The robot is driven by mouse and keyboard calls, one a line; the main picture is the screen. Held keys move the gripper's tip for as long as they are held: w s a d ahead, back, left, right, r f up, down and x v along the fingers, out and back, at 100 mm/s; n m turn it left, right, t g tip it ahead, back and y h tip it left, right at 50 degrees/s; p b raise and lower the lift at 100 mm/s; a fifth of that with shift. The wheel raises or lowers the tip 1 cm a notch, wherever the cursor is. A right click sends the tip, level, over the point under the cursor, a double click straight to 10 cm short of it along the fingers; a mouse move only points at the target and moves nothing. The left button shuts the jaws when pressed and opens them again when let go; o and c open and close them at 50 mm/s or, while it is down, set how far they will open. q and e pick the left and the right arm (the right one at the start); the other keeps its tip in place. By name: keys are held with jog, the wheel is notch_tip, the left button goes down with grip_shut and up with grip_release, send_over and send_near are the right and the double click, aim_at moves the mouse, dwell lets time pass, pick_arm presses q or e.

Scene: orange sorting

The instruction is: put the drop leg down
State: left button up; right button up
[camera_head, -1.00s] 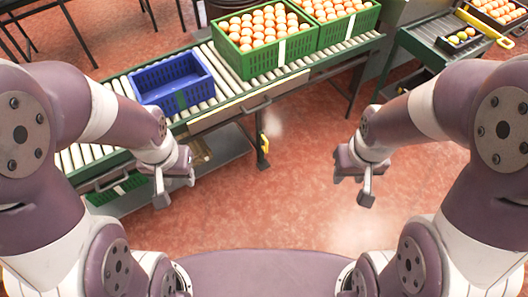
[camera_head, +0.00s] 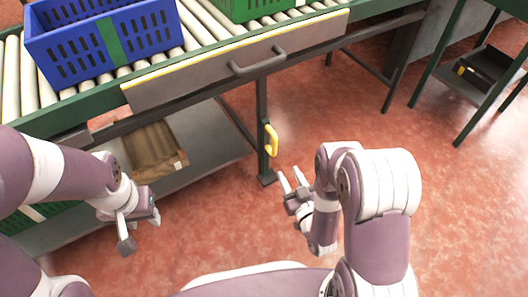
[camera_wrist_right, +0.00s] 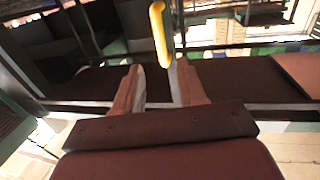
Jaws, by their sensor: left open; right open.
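The yellow handle (camera_head: 271,140) sits on the dark upright leg (camera_head: 262,125) under the conveyor's front edge. The leg reaches a foot on the floor; I cannot tell which part is the drop leg. My right gripper (camera_head: 290,175) is open and empty, a little below and right of the handle, pointing toward it. In the right wrist view, the handle (camera_wrist_right: 160,35) stands ahead of the open fingers (camera_wrist_right: 156,82), with its lower end near the right-hand finger. Whether they touch is unclear. My left gripper (camera_head: 140,232) is open and empty at lower left.
The roller conveyor (camera_head: 215,25) carries a blue crate (camera_head: 70,55) and a green crate (camera_head: 240,8). A grey bar handle (camera_head: 258,65) sticks out of its front panel. A lower shelf (camera_head: 205,150) holds a brown box (camera_head: 152,150). The red floor at right is open.

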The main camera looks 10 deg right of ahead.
aim_at(275, 148)
jog(key=w+b, duration=0.2)
jog(key=w, duration=0.1)
jog(key=w+a+b, duration=0.1)
jog(key=w+b, duration=0.1)
jog(key=w, duration=0.2)
jog(key=w+b, duration=0.1)
jog(key=w, duration=0.3)
jog(key=shift+w+a+f+b, duration=0.1)
jog(key=shift+w+a+b, duration=0.05)
jog(key=shift+a+b, duration=0.25)
jog(key=shift+w+a+r, duration=0.1)
jog(key=shift+w+r, duration=0.1)
jog(key=shift+w, duration=0.35)
jog(key=c, duration=0.8)
jog(key=shift+f, duration=0.1)
grip_shut()
